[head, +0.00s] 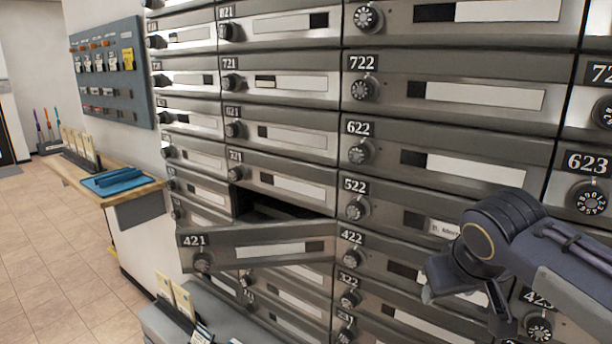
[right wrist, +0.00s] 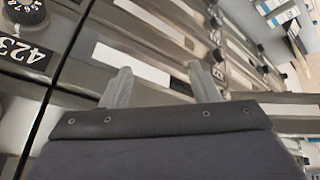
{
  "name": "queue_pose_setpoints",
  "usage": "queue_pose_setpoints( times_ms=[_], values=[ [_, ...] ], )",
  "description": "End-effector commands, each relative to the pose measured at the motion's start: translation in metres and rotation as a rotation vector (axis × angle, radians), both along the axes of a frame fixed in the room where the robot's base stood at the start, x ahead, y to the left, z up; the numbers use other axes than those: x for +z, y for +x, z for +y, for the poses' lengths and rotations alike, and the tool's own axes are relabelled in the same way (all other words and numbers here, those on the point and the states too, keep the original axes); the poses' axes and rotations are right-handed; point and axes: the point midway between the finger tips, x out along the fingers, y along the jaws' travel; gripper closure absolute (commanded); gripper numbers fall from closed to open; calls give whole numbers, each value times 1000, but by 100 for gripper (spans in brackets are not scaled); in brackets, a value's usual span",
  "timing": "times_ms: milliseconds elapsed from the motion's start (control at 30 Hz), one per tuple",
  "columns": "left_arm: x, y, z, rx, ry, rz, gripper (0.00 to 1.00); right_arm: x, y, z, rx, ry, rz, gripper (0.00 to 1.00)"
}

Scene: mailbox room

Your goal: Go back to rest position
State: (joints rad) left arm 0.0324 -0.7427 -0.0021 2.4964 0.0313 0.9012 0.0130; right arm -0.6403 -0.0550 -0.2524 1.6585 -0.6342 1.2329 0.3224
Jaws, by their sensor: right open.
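My right gripper (head: 468,300) comes in from the right in the head view, in front of the mailboxes around 422 and 423. In the right wrist view its two fingers (right wrist: 158,88) are spread apart with nothing between them. The mailbox door 421 (head: 225,241) hangs open and tilted, with a dark opening above it. It is to the left of my right gripper and apart from it. My left gripper is not in view.
A wall of closed grey mailboxes (head: 460,75) with dial knobs fills the middle and right. A wooden shelf (head: 140,190) with a blue tray (head: 118,182) is on the left. A grey ledge with envelopes (head: 180,298) stands below. The tiled floor (head: 50,250) at left is clear.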

Motion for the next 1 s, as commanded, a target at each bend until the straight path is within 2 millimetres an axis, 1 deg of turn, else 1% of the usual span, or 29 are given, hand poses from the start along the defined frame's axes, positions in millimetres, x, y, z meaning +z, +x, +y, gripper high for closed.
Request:
queue_pose_setpoints(
  times_ms=[33, 100, 200, 300, 400, 500, 600, 700, 733, 767, 800, 1000],
  values=[
    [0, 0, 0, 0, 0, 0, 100, -23, -30, -14, 3, 79, 31, 44],
    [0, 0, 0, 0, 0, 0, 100, -48, -64, -15, 20, 173, 54, 44],
    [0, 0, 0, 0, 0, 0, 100, -75, -103, -11, 24, 271, 65, 44],
    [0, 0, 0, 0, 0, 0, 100, -96, -133, -3, 17, 342, 63, 44],
    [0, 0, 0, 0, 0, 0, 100, -114, -156, 5, 3, 395, 57, 44],
    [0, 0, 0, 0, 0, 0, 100, -130, -176, 14, -16, 439, 47, 44],
    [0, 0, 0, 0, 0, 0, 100, -145, -192, 22, -39, 474, 35, 44],
    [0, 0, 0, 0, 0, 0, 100, -159, -203, 29, -79, 512, 28, 44],
    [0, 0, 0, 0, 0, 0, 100, -157, -201, 27, -120, 542, 38, 44],
    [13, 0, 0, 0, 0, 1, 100, -143, -200, 28, -111, 539, 37, 44],
    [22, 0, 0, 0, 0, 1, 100, -134, -200, 28, -105, 537, 36, 44],
    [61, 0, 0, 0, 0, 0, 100, -95, -200, 28, -104, 535, 37, 44]
  ],
)
